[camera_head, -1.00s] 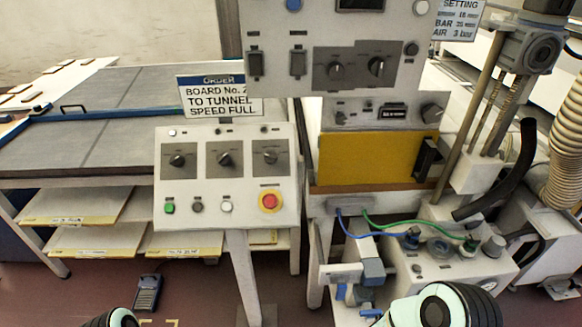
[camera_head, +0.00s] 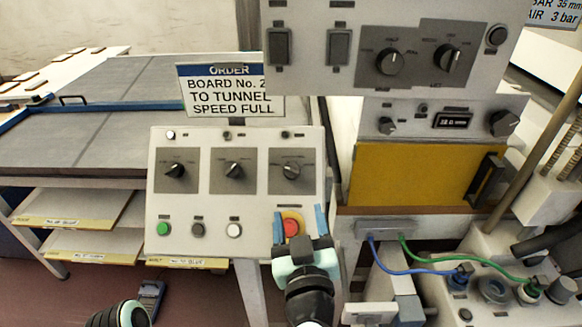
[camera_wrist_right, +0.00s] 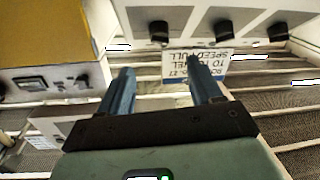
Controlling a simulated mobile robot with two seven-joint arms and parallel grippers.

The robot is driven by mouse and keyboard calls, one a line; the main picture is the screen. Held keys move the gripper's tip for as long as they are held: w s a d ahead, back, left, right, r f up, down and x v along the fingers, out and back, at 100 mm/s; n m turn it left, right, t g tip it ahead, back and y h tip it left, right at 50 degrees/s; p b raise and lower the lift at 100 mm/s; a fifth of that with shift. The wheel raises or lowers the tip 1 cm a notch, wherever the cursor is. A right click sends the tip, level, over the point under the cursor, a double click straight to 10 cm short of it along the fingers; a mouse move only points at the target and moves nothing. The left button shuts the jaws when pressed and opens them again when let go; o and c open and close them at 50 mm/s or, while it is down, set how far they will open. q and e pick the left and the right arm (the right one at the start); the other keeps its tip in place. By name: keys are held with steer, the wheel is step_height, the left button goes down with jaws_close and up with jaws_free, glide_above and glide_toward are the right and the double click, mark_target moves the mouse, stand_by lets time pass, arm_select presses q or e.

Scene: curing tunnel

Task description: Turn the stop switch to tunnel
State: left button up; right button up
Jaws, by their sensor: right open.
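A sloped white control panel (camera_head: 160,210) carries three black rotary switches on grey plates: left (camera_head: 175,171), middle (camera_head: 234,171) and right (camera_head: 291,171). Their small labels are unreadable, so I cannot tell which is the stop switch. My right gripper (camera_head: 301,214) is open and empty, its blue fingers pointing up in front of the panel's lower right, below the right switch. A red button (camera_head: 291,226) shows between the fingers. In the right wrist view the open fingers (camera_wrist_right: 160,72) point towards an upside-down sign, with switches beyond.
An order sign (camera_head: 230,92) reads "Board No. 2 to tunnel speed full". A larger white panel (camera_head: 310,80) with knobs and rockers stands right, above a yellow panel (camera_head: 395,177). Blue (camera_head: 410,271) and green (camera_head: 450,262) hoses run below. Grey boards (camera_head: 70,140) lie left.

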mark_target(291, 173)
steer(key=w, duration=0.4)
steer(key=w+a, duration=0.1)
steer(key=w, duration=0.7)
steer(key=shift+w+a, duration=0.15)
steer(key=c, duration=1)
steer(key=shift+c, duration=0.2)
